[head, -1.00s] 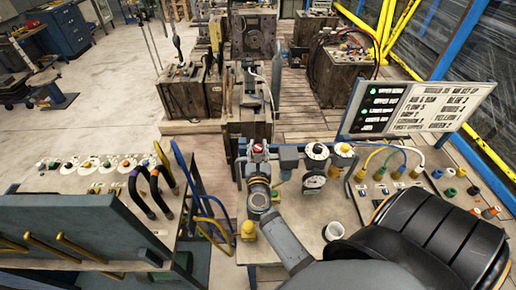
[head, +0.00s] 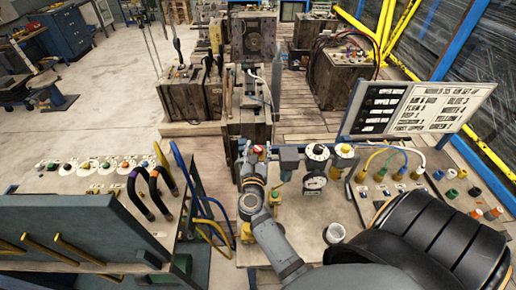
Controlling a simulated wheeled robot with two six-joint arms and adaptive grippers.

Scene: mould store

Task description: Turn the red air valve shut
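The red air valve (head: 258,149) shows as a small red spot at the back left of the bench panel, mostly hidden behind my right gripper. My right gripper (head: 252,164) points away from me, over the left end of the bench, just in front of the valve. Its fingertips are too small and too covered by the wrist to tell whether they are open or touch the valve. My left gripper is not in view.
Right of the valve stand a blue-grey filter (head: 289,158), a round gauge (head: 314,182) and knobs with dials (head: 318,153). Coloured hoses (head: 385,160) and a sign board (head: 420,108) are at right.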

